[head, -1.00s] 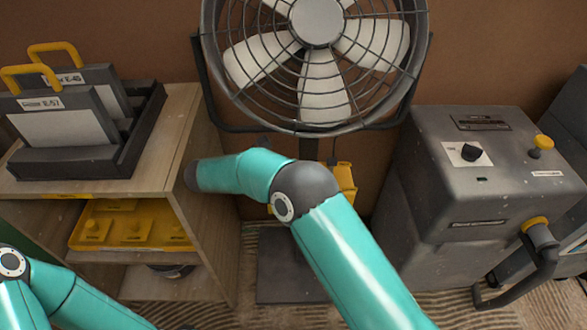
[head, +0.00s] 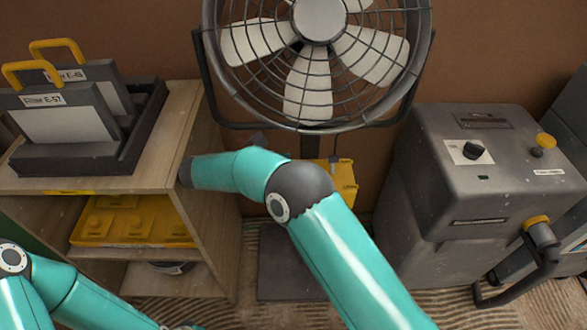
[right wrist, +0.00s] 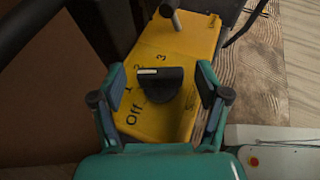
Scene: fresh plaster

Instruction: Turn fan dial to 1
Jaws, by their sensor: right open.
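The fan (head: 318,60) stands at the back centre in the head view. Its yellow control box (head: 343,180) is partly hidden by my right arm there. In the right wrist view, the box (right wrist: 190,40) carries a black dial (right wrist: 160,88) with a white pointer mark. The printed labels Off, 2 and 3 are readable around it. The mark lies to the left, near the 2; its exact setting is hard to tell. My right gripper (right wrist: 160,95) is open, one finger on each side of the dial, with no clear contact.
A wooden shelf (head: 190,130) stands to the left, with a dark tray of upright panels (head: 60,115) on top. A grey machine (head: 400,190) with its own black knob (head: 474,150) stands to the right. A short post (right wrist: 172,18) rises from the box beyond the dial.

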